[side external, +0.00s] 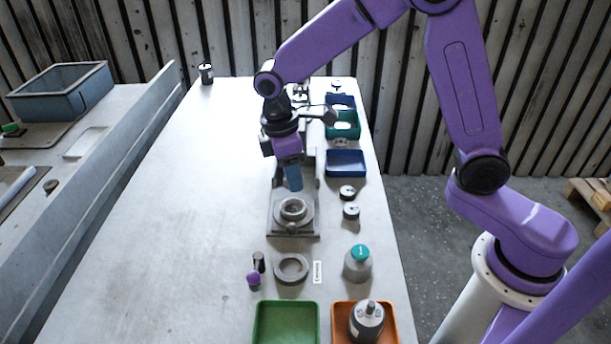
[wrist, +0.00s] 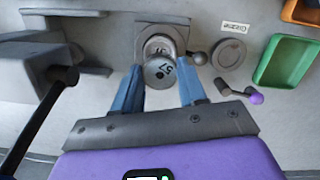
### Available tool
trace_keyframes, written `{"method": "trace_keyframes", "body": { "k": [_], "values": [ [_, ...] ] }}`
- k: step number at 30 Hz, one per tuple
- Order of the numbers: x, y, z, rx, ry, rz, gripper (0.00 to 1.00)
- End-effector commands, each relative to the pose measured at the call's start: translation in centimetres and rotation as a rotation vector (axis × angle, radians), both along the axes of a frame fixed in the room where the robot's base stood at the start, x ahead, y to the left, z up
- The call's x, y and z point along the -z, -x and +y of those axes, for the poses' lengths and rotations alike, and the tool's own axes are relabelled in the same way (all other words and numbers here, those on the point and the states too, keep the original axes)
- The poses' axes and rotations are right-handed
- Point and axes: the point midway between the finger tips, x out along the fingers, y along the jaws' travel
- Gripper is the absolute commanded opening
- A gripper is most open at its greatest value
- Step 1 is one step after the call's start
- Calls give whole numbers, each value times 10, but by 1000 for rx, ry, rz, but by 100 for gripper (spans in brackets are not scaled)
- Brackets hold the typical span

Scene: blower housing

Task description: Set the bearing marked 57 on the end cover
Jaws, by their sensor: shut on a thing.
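My gripper (side external: 293,187) has blue fingers and points down over the grey fixture (side external: 275,229) in the side view. In the wrist view its fingers close on a small round grey bearing marked 57 (wrist: 160,72), face toward the camera. In the side view the fingers hide this bearing. Below stands a round grey ringed part, apparently the end cover (side external: 293,210), seated on the fixture with its hole facing up. In the wrist view the bearing partly covers it (wrist: 160,45). A gap shows between fingertips and cover in the side view.
Two small round parts (side external: 351,211) lie right of the fixture. In front are a loose ring (side external: 290,268), a purple-knobbed piece (side external: 254,278), a teal-topped grey part (side external: 358,264), a green tray (side external: 262,328) and an orange tray (side external: 338,310). Blue bins (side external: 346,163) stand behind. The table's left is clear.

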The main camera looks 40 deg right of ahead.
Motion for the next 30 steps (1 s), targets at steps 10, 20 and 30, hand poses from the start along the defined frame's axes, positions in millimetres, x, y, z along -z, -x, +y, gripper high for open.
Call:
{"method": "trace_keyframes", "body": {
  "k": [10, 20, 30],
  "values": [
    [22, -3, -1, 5, 2, 3, 9],
    [47, -3, 0, 5, 2, 1, 9],
    [51, -3, 0, 5, 0, 0, 9]
  ]
}}
